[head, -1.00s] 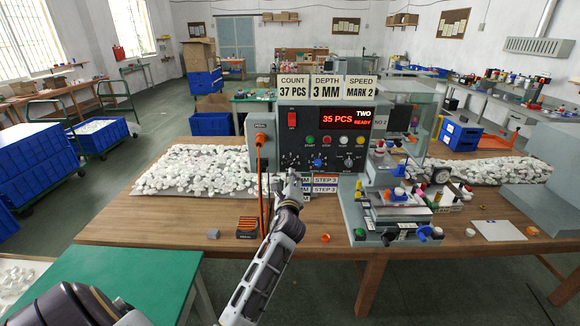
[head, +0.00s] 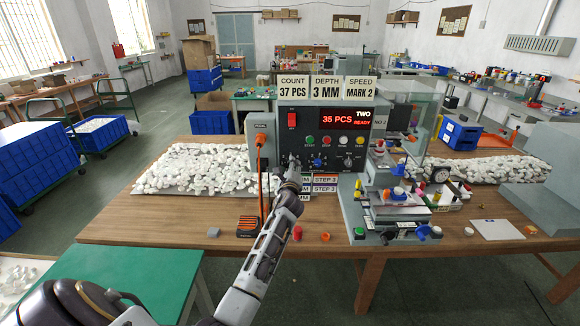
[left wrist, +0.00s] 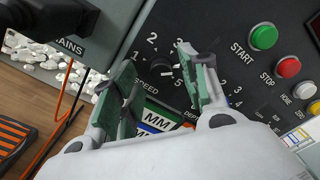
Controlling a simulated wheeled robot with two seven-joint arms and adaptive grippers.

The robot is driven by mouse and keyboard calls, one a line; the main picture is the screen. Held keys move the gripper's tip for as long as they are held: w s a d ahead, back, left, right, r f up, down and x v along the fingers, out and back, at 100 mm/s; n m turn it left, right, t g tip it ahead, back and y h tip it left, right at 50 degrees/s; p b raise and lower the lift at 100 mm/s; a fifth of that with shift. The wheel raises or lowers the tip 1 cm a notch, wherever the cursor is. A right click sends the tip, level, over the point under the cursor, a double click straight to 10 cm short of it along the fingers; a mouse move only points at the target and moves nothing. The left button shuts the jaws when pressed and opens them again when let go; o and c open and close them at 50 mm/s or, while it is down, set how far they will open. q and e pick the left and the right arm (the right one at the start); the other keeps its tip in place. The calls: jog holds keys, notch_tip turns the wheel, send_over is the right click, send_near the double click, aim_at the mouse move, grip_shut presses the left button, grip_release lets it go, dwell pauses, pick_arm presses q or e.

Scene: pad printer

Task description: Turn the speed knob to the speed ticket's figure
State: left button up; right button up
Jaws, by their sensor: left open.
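The speed ticket (head: 361,88) stands on top of the dark control panel and reads MARK 2. The speed knob (left wrist: 162,62) is a small dark knob on the panel, above the word SPEED, with printed figures around it. My left gripper (left wrist: 156,62) is open in the left wrist view, its green-padded fingers on either side of the knob. I cannot tell whether they touch it, nor read the knob's pointer. In the head view my left gripper (head: 291,163) is at the panel's lower left and hides the knob. My right gripper is not in view.
The depth knob (head: 348,162) and coloured buttons (head: 326,140) are to the right on the panel. An orange cable (head: 261,170) hangs just left of my arm. The printer's fixture (head: 395,205) stands at right.

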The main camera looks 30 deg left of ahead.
pick_arm(q)
jog(key=shift+w+a, duration=0.35)
jog(key=shift+w, duration=0.25)
grip_shut()
